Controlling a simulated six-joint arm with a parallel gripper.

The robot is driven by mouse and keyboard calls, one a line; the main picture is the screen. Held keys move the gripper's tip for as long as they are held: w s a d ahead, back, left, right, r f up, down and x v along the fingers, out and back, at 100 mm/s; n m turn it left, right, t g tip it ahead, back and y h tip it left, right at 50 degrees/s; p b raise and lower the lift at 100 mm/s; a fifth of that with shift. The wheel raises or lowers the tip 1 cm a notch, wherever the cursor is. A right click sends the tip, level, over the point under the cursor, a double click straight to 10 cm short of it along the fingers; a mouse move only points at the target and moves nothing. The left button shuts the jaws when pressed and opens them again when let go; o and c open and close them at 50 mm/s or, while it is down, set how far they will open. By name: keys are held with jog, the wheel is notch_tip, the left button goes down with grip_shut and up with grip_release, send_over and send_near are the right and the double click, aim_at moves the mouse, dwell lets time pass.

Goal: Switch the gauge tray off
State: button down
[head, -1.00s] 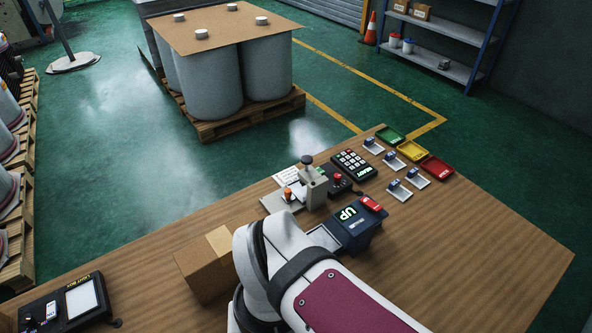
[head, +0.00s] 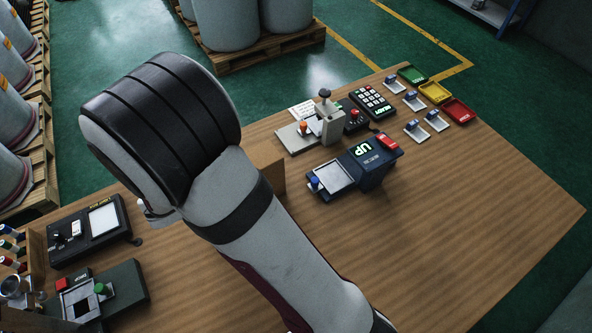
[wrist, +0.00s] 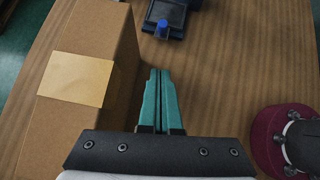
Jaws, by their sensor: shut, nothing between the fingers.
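No gauge tray can be named for certain from labels here. A dark blue device (head: 358,163) on the table has a lit green display, a red block on top and a pale tray plate (head: 331,178) with a blue knob (head: 315,184). The blue knob also shows at the top of the wrist view (wrist: 162,28). My gripper (wrist: 160,72) has teal fingers pressed together with nothing between them. It is over bare wood, right of a cardboard box (wrist: 75,82) and apart from the blue knob. My arm hides the gripper in the head view.
Behind the device stand a press-like unit (head: 325,122) and a keypad (head: 371,101). Small pale trays and green, yellow and red bins (head: 434,92) lie at the far right. A light box (head: 89,231) and a unit with a green knob (head: 100,288) sit lower left. The right tabletop is clear.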

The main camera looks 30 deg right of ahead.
aim_at(330, 181)
jog(key=x, duration=1)
jog(key=shift+s+d, duration=0.1)
jog(key=shift+d, duration=0.05)
jog(key=d, duration=0.2)
jog(key=shift+w+d, duration=0.25)
jog(key=shift+d, duration=0.05)
jog(key=shift+w+d, duration=0.15)
jog(key=shift+d, duration=0.45)
jog(key=d, duration=0.8)
jog(key=shift+d, duration=0.1)
jog(key=a, duration=0.3)
jog(key=a+r, duration=0.1)
jog(key=a, duration=0.1)
jog(key=shift+s, duration=0.3)
jog(key=v, duration=0.9)
